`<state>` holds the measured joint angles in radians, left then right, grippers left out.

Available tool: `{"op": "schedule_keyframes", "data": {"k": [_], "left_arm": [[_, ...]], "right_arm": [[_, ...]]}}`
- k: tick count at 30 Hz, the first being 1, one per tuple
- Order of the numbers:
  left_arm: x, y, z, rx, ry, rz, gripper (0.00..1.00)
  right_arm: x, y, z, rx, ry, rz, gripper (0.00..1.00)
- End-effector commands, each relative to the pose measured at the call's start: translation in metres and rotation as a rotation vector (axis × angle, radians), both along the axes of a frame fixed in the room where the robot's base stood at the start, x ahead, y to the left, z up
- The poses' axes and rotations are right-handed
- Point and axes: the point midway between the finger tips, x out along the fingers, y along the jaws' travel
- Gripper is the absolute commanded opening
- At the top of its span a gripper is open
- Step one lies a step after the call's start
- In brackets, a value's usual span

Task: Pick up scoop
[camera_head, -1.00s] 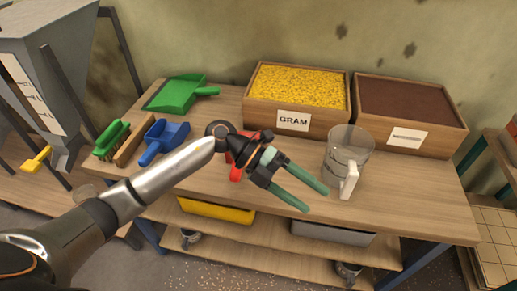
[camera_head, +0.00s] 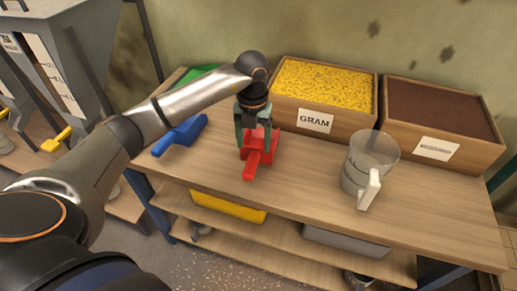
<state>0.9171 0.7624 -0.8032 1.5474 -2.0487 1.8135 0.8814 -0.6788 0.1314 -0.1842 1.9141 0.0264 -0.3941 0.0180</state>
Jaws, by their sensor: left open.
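A red scoop (camera_head: 252,163) lies on the wooden workbench (camera_head: 310,180), its handle toward the front edge. My left gripper (camera_head: 255,138) is open and points down over the red scoop, with its green fingers at either side of it. The gripper hides part of the scoop, and I cannot tell whether the fingers touch it. A blue scoop (camera_head: 181,136) lies to the left on the bench, partly below my left arm. My right gripper is not in view.
A wooden bin of yellow grain labelled GRAM (camera_head: 315,121) and a bin of brown material (camera_head: 437,148) stand at the back. A clear jug (camera_head: 371,160) stands to the right. A green dustpan (camera_head: 197,73) is partly hidden behind my arm. The bench front between scoop and jug is clear.

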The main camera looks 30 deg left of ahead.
Motion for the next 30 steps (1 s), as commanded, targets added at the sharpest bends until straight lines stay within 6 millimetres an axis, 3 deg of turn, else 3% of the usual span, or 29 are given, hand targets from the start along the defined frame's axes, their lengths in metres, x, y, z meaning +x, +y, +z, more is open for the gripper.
{"op": "schedule_keyframes", "data": {"k": [5, 13, 22, 30], "left_arm": [[-0.004, -0.001, -0.013, -0.001, 0.002, -0.002, 0.72], [-0.011, -0.004, -0.051, -0.002, 0.003, -0.002, 0.72], [-0.011, -0.004, -0.057, -0.002, -0.001, -0.003, 0.72], [-0.011, -0.004, -0.057, -0.002, -0.001, -0.002, 0.44]], "right_arm": [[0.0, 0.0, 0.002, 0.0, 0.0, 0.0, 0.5], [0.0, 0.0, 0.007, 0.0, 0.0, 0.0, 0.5], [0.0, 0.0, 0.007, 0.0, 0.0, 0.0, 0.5], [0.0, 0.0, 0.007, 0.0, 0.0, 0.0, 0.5]]}}
